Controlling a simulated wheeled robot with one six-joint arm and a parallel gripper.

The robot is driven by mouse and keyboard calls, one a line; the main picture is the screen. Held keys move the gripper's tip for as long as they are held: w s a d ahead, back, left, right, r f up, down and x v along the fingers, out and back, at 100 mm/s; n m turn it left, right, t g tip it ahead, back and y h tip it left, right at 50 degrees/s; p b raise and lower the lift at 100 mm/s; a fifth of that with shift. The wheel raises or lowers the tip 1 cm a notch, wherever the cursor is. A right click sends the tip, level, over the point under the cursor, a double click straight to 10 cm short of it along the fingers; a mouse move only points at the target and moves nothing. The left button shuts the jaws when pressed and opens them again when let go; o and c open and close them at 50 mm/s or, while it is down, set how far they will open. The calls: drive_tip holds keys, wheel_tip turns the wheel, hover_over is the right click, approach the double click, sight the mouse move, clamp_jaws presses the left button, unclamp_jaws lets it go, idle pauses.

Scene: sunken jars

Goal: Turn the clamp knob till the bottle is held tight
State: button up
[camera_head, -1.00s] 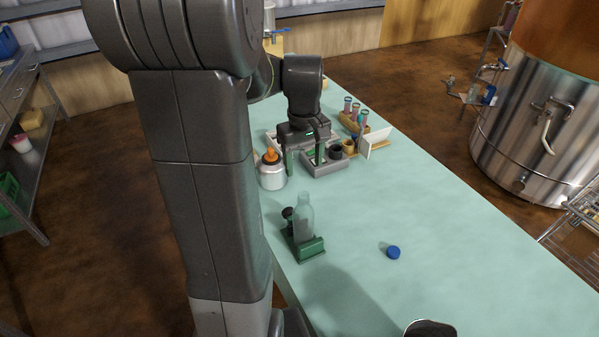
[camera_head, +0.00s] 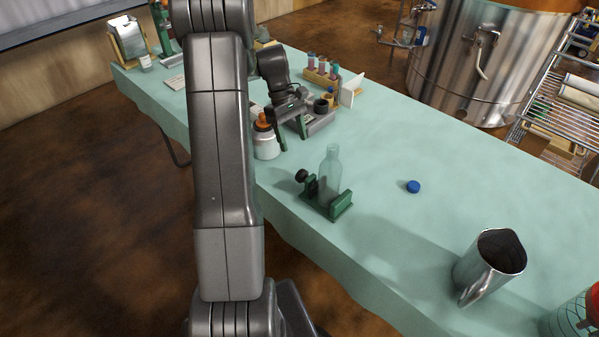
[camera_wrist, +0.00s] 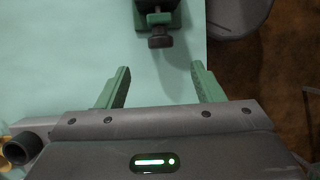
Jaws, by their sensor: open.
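The green clamp (camera_head: 338,205) stands near the table's front edge in the head view. Its black knob (camera_head: 301,176) sticks out on the left side. A clear, pale green bottle (camera_head: 330,178) stands upright in the clamp; whether the jaw touches it I cannot tell. In the wrist view the knob (camera_wrist: 160,38) and part of the clamp (camera_wrist: 157,6) show at the top, beyond my fingertips. My gripper (camera_wrist: 160,80) is open and empty, its two green fingers apart. In the head view my gripper (camera_head: 293,143) is behind and left of the clamp, apart from the knob.
A white jar with an orange top (camera_head: 264,140) stands close to my gripper. A blue cap (camera_head: 413,187) and a metal jug (camera_head: 490,265) stand to the right. The table between clamp and cap is clear.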

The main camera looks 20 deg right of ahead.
sight(300, 170)
drive_tip(key=x, duration=1.1)
drive_tip(key=shift+f, duration=0.15)
drive_tip(key=c, duration=1)
drive_tip(key=shift+f+h+b, duration=0.1)
drive_tip(key=shift+h+b, duration=0.2)
drive_tip(key=shift+b, duration=0.25)
